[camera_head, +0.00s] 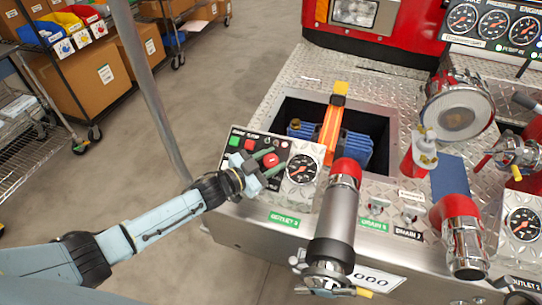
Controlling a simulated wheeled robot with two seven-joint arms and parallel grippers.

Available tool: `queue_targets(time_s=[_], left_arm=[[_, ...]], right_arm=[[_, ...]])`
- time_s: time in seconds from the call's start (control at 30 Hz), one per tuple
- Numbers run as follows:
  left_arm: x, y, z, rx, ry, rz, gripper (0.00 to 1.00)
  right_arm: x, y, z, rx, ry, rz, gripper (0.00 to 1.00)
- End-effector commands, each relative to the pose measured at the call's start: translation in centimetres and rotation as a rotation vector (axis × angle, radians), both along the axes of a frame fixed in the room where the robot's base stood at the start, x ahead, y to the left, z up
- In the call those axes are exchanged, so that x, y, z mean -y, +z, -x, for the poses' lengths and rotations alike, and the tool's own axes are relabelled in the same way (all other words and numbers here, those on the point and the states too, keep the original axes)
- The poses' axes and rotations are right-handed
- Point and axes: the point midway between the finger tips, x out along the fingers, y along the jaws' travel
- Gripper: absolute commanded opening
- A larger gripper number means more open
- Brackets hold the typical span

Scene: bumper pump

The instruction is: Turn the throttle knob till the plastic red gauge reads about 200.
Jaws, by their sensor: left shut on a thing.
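My left gripper (267,162) reaches in from the lower left to a small control panel (236,158) at the truck's edge. Its fingers are closed around a red knob (270,159) on that panel; the fingers partly cover the knob. A round gauge (302,169) with a dark face and an orange-red needle sits just right of the knob. Its numbers are too small to read. My right gripper is not in view.
An orange-strapped blue load (357,148) lies in an open well behind the panel. A chrome pipe with a red collar (345,172) rises right of the gauge. More gauges (492,24) are at the top right. Open floor lies to the left.

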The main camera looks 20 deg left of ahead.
Motion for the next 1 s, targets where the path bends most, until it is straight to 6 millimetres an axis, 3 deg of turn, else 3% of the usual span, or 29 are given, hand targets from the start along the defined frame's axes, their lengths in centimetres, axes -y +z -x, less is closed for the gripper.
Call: queue_targets(time_s=[0.47,0.5,0.63,1.0], left_arm=[[-0.06,0.17,-0.07,0.003,-0.045,-0.022,0.16],[-0.06,0.17,-0.07,0.003,-0.045,-0.022,0.43],[-0.05,0.14,-0.05,0.002,-0.045,-0.023,0.6],[-0.44,0.04,0.48,0.0,-0.044,-0.025,0.6]], right_arm=[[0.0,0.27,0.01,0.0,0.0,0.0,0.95],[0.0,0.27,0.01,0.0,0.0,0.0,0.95],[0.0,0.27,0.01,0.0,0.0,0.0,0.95],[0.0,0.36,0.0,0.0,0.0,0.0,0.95]])
